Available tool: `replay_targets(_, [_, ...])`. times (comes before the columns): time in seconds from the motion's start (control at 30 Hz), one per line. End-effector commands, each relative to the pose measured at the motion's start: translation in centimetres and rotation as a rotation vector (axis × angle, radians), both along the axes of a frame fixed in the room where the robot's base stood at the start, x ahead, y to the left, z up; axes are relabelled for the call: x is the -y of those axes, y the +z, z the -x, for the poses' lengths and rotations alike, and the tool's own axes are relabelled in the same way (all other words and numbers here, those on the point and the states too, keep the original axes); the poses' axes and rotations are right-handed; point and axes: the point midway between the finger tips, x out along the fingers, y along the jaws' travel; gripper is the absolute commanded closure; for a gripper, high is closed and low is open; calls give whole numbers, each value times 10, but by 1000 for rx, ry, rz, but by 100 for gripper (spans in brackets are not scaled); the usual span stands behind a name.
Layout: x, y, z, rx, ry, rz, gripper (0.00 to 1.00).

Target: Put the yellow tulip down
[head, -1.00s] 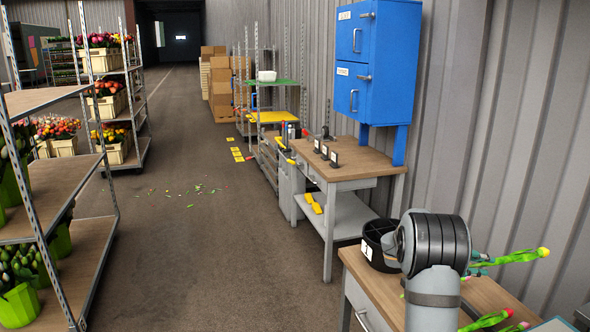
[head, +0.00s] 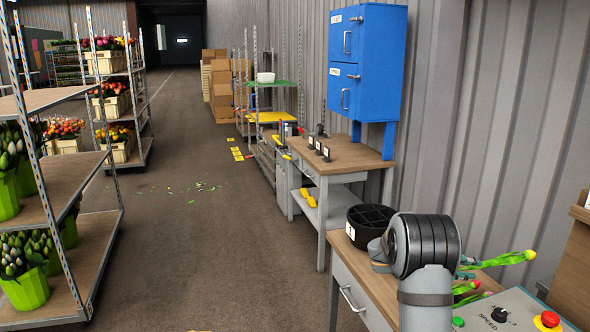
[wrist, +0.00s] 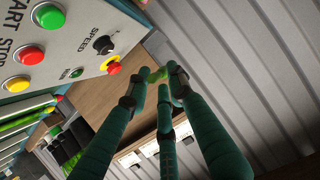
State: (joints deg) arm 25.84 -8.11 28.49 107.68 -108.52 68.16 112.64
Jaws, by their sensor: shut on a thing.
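The yellow tulip (head: 529,256) lies sideways in the head view, its yellow head to the right and its green leaves and stem running left to my gripper (head: 467,264). My gripper is mostly hidden behind my arm; only a bit of its teal fingers shows. In the wrist view, the dark teal fingers of my gripper (wrist: 163,82) come together around a small bright green piece of the tulip (wrist: 159,74). The tulip appears above the wooden bench (head: 374,286); the gap cannot be told.
Below the held tulip, other tulips with pinkish-red heads (head: 473,285) lie on the bench. A black divided bucket (head: 370,219) stands at the bench's far end. A control box (head: 515,312) with buttons is at the near right. A corrugated wall (head: 520,150) runs behind.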

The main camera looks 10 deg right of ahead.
Motion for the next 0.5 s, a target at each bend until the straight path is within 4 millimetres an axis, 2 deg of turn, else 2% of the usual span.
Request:
replay_targets(0.17, [-37,-24,-18,-3,40,0,100])
replay_targets(0.27, [-66,-40,-28,-3,71,0,100])
replay_targets(0.37, [-104,-61,-38,-5,109,0,100])
replay_targets(0.47, [-154,-87,-44,-6,154,1,100])
replay_targets(0.5, [-176,-99,-44,-6,175,2,100])
